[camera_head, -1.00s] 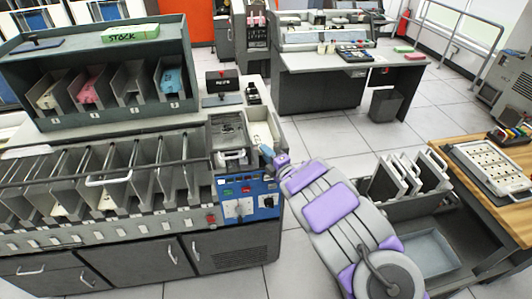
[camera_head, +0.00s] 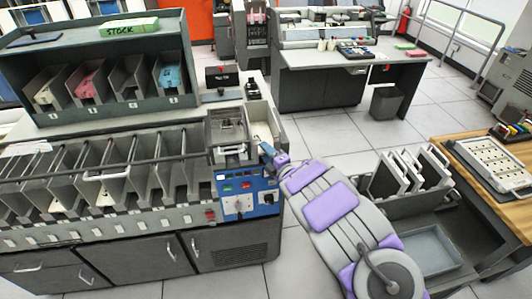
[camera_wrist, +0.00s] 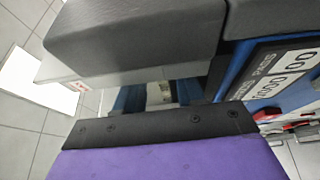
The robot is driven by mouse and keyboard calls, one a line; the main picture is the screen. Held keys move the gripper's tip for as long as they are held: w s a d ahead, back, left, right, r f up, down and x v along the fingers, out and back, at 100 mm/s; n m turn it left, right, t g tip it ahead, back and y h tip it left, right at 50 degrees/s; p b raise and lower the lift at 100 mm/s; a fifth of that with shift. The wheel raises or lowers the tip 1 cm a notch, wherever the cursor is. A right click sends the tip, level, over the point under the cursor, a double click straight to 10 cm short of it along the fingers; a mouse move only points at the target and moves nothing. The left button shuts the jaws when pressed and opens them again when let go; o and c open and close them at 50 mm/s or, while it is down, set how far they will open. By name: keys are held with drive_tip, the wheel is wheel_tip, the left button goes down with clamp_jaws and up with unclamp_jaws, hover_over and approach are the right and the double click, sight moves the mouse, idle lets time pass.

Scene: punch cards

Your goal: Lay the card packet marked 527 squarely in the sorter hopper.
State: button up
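The sorter's hopper (camera_head: 228,130) is the grey open bay at the right end of the sorter, above the blue control panel (camera_head: 250,195). My gripper (camera_head: 262,150) is low at the bay's right side, partly hidden by its own wrist. In the wrist view, its two blue fingers (camera_wrist: 160,97) stand apart beneath large grey blocks. Something pale shows between them; I cannot tell whether they touch it. A small blue patch also shows at the hopper's front. No packet marked 527 can be read in either view.
A cream-surfaced bay (camera_head: 263,124) adjoins the hopper on the right. A row of sorter pockets (camera_head: 90,180) lies to the left, below a stock rack (camera_head: 105,75) with several slots. A cart with upright dividers (camera_head: 405,175) stands right.

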drive_tip(key=shift+o, duration=0.2)
drive_tip(key=v, duration=1.7)
drive_tip(key=shift+b, duration=0.35)
drive_tip(key=shift+s+d, duration=0.1)
